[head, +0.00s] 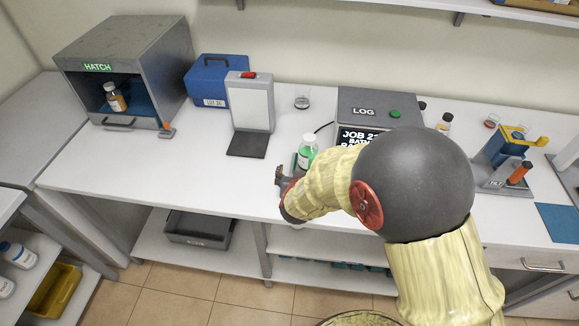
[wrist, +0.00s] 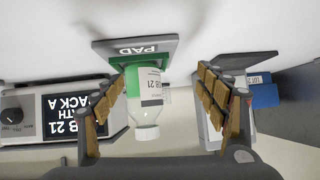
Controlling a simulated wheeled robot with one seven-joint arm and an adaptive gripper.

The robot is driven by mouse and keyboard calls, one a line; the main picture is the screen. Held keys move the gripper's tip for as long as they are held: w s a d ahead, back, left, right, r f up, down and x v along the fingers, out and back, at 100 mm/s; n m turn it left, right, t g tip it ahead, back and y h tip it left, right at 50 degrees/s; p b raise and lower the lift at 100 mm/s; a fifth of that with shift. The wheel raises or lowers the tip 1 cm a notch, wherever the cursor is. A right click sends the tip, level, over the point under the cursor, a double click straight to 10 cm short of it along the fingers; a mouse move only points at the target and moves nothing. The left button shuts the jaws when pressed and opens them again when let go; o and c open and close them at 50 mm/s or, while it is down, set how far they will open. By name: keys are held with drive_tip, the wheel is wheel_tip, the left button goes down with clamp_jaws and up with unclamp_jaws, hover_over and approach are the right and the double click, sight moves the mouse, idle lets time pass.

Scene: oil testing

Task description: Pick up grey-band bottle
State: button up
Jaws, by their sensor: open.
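A clear bottle with a white cap, green contents and a pale label (head: 307,150) stands on the bench, left of the LOG box. In the wrist view, upside down, this bottle (wrist: 148,105) stands on a pad marked PAD (wrist: 170,48). I cannot make out a grey band on it. My gripper (wrist: 165,110) is open, its fingers spread to either side of the bottle in the picture, with the bottle closer to the left finger. No contact is clear. In the head view my gripper (head: 281,177) is low at the bench's front edge, partly hidden by my arm.
A LOG box (head: 372,102) with a screen stands behind my arm. A white stand (head: 250,103), blue case (head: 215,80) and HATCH cabinet (head: 130,62) holding an amber bottle (head: 114,97) are left. A blue-and-yellow device (head: 505,150) is right. The left bench front is clear.

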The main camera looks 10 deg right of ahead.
sight(308, 148)
drive_tip(key=d+r, duration=0.1)
drive_tip(key=w+r+t+h, duration=0.1)
drive_tip(key=r, duration=0.1)
drive_tip(key=w+d+r+h, duration=0.1)
drive_tip(key=r, duration=0.1)
drive_tip(key=shift+d+t, duration=0.35)
drive_tip(key=shift+t, duration=0.05)
drive_tip(key=shift+d+b+x, duration=0.15)
drive_tip(key=shift+b+x, duration=0.4)
drive_tip(key=shift+x, duration=1.4)
drive_tip(key=shift+d+b+x, duration=0.2)
drive_tip(key=shift+b+x, duration=0.35)
drive_tip(key=shift+x, duration=1.35)
drive_tip(key=shift+r, duration=0.15)
drive_tip(key=shift+c, duration=1.4)
drive_tip(key=c, duration=1.4)
drive_tip(key=shift+r, duration=0.1)
drive_tip(key=shift+c, duration=0.7)
